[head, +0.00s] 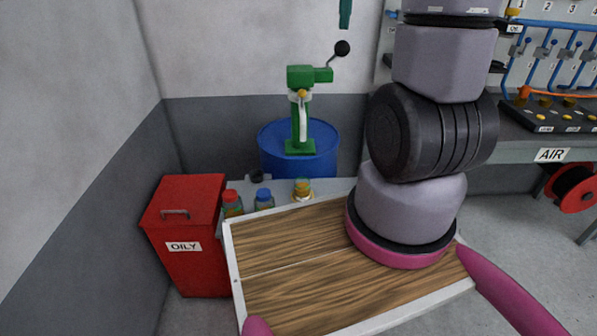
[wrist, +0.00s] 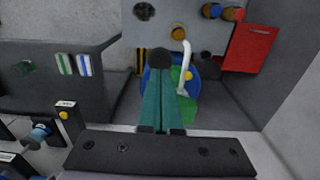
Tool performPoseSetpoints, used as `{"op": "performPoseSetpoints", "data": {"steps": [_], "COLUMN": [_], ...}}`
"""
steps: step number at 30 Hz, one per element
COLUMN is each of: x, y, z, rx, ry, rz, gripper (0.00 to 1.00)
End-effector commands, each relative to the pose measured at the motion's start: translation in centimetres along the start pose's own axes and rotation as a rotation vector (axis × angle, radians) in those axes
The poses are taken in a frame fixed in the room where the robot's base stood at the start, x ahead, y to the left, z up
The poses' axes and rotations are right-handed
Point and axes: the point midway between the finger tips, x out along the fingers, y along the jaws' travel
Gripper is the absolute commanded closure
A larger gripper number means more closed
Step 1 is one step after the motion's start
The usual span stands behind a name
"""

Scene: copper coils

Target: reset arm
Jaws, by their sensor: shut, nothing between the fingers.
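My gripper (wrist: 161,84) shows in the wrist view as two teal fingers lying together, shut with nothing between them. In the head view only its teal tip (head: 345,14) shows at the top edge, in front of the pale wall; the rest is out of frame. My grey arm with a pink ring stands upright at the right of the head view, bent at a dark ribbed joint. A black knob (head: 342,48) on the green pump's handle shows below the fingertips in the head view.
The green pump (head: 301,112) stands on a blue drum (head: 272,140). A red OILY bin (head: 186,223) is at left, beside several bottles (head: 264,199). A wooden tray (head: 290,255) lies empty below my arm. A bench (head: 545,143) with hoses is at right.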

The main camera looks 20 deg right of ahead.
Motion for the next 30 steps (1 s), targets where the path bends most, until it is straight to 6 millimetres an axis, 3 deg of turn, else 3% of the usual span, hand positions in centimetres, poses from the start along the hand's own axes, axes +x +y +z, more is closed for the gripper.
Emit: {"op": "performPoseSetpoints", "data": {"steps": [8,11,19,24,30], "x": [-1.0,-2.8,-6.8,-7.5,-7.2], "y": [-0.7,-1.7,-5.2,-6.6,-7.3], "z": [1.2,3.4,12.7,18.1,21.8], "rx": [0.003,0.008,0.033,0.052,0.071], "ry": [0.031,0.091,0.304,0.422,0.507], "rz": [-0.020,-0.055,-0.197,-0.283,-0.347], "gripper": [1.00,1.00,1.00,1.00,1.00]}}
